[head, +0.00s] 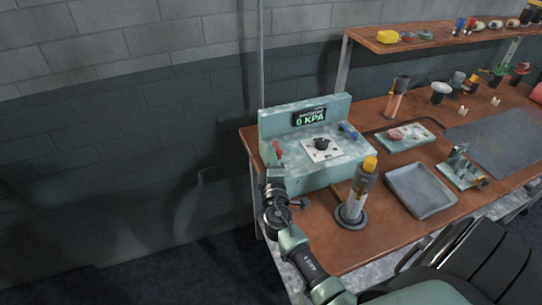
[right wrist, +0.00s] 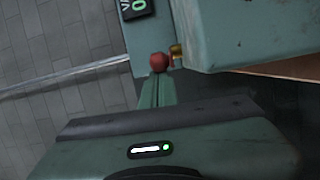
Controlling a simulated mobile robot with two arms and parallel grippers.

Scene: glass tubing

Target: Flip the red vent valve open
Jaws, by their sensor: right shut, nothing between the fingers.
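The red vent valve (head: 277,149) is at the left end of the pale green vacuum unit (head: 318,175). In the right wrist view the valve's red knob (right wrist: 160,62) sits beside a brass fitting (right wrist: 177,51) at the unit's edge. My right gripper (head: 272,164) is just below the valve in the head view. In the right wrist view its closed fingers (right wrist: 158,85) point at the red knob, with their tips right at it; I cannot tell whether they touch. Nothing is between the fingers. My left gripper is not in view.
The unit's display (head: 311,117) reads 0 KPA, above a black dial (head: 321,144); a blue lever (head: 348,131) is at its right. A yellow-capped cylinder (head: 356,192) stands in front, near an empty grey tray (head: 421,191). The wall side, left of the bench, is clear.

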